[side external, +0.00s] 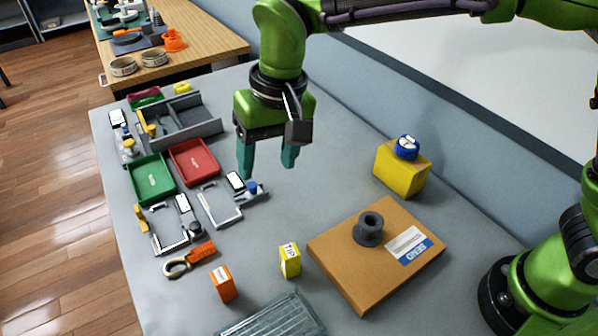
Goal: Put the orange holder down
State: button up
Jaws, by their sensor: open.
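My gripper (267,164) hangs above the middle-left of the grey table with its two teal fingers apart and nothing between them. An orange piece with a beige ring at its left end (200,254) lies on the table near the left front edge, below and left of my gripper. A small upright orange box (223,284) stands in front of it. Another orange object (174,40), shaped like a stand, sits on the wooden table at the back. I cannot tell which of these is the orange holder. My gripper is apart from all of them.
Green (152,180) and red (194,163) trays and metal frames (219,205) lie left of my gripper. A cardboard box (340,258) carries a dark spool (369,229). A yellow block (401,174) with a blue roll stands near the wall. The table between trays and cardboard box is mostly clear.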

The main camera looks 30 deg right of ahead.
jog(key=s+d+r+m+t+y, duration=0.1)
jog(key=s+d+r, duration=0.15)
jog(key=d, duration=0.55)
jog(key=s+d+r+t, duration=0.1)
jog(key=d+r+t, duration=0.15)
jog(key=d, duration=0.45)
jog(key=s+d+f+m+t, duration=0.2)
jog(key=s+d, duration=0.7)
jog(key=d, duration=0.3)
jog(key=shift+d+t, duration=0.25)
jog(key=shift+t, duration=0.1)
